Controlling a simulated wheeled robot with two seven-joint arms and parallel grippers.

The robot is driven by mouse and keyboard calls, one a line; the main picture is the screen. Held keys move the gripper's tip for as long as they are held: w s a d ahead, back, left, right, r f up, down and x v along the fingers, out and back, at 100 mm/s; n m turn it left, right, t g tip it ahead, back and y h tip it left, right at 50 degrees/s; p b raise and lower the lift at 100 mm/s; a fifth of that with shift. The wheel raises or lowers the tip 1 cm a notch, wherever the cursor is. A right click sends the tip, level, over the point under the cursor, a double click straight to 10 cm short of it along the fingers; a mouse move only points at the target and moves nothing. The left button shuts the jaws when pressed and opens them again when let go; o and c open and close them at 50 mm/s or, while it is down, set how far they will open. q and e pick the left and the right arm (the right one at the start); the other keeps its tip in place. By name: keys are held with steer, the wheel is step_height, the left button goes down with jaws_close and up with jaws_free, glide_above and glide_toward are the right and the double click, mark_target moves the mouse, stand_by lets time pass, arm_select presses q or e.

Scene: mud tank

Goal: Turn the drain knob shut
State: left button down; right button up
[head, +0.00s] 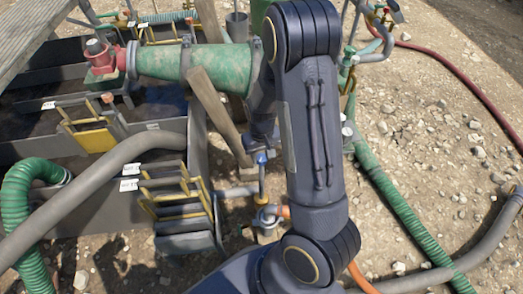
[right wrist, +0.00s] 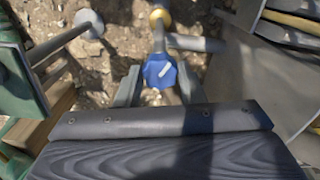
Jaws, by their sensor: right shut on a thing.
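The drain knob is a small blue knob with a white stripe, at the middle of the right wrist view (right wrist: 160,71). In the head view a bit of the blue knob (head: 261,158) shows just under my right gripper (head: 259,148). My right gripper's two grey fingers (right wrist: 159,88) stand on either side of the knob in the right wrist view, shut on it. The white stripe runs slantwise across the knob's face. The head view hides most of the grip behind my arm. My left gripper is in neither view.
The grey mud tank (head: 195,165) with yellow-railed steps (head: 178,205) stands left of the knob. A wooden post (head: 215,108) and a green pipe (head: 190,65) are close by. Green, grey and red hoses cross the gravel (head: 400,140) on the right.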

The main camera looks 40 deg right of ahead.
steer(key=m+p, duration=0.2)
steer(key=m, duration=0.1)
steer(key=m+p, duration=0.2)
steer(key=m, duration=0.1)
steer(key=shift+r+m, duration=0.2)
steer(key=shift+m, duration=0.1)
steer(key=m+p, duration=0.1)
steer(key=m, duration=0.2)
steer(key=shift+p, duration=0.35)
steer(key=shift+f+m+p, duration=0.15)
steer(key=shift+m+p, duration=0.5)
steer(key=shift+m, duration=0.85)
steer(key=o, duration=1)
